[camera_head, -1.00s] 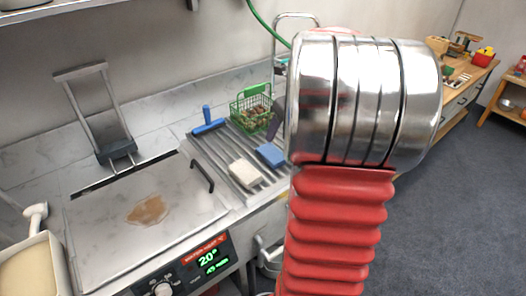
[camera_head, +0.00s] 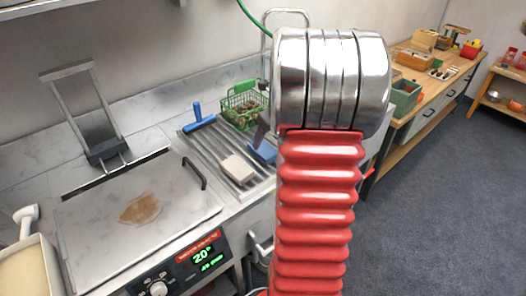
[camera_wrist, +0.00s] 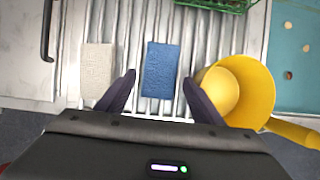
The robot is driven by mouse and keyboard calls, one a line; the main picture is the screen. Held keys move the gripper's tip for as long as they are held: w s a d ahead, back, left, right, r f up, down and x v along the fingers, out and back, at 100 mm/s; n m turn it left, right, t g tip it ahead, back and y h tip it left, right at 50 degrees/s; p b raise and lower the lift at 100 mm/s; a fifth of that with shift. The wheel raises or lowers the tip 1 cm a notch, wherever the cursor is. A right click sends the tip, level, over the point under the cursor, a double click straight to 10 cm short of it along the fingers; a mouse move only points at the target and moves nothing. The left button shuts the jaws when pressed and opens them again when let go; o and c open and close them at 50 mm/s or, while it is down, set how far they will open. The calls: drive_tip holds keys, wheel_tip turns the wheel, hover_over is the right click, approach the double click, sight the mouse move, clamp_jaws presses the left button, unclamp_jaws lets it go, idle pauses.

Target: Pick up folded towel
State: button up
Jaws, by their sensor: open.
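Two folded-towel-like blocks lie side by side on the ribbed metal drainer. One is blue (camera_wrist: 159,70) and one is cream (camera_wrist: 98,70); I cannot tell for sure which is the towel meant. In the head view the blue one (camera_head: 263,153) is partly behind dark gripper parts, and the cream one (camera_head: 237,168) lies to its left. My gripper (camera_wrist: 159,80) is open, with its two dark fingers on either side of the blue block's near half as seen from the wrist. Nothing is held. The height gap to it cannot be told.
A yellow scoop (camera_wrist: 235,90) stands right of the right finger, close to it. A green wire basket (camera_head: 243,107) with chestnuts and a blue squeegee-like tool (camera_head: 198,118) lie behind.

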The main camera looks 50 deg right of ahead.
sight(263, 147)
drive_tip(key=shift+w+f, duration=0.15)
drive_tip(key=shift+f, duration=0.2)
drive_tip(key=shift+x, duration=2.55)
drive_tip(key=shift+w+d, duration=0.1)
drive_tip(key=shift+w, duration=0.05)
drive_tip(key=shift+c, duration=0.5)
drive_tip(key=c, duration=0.7)
drive_tip(key=shift+r, duration=0.1)
wheel_tip(263, 147, up, 10)
drive_tip(key=shift+f, duration=0.1)
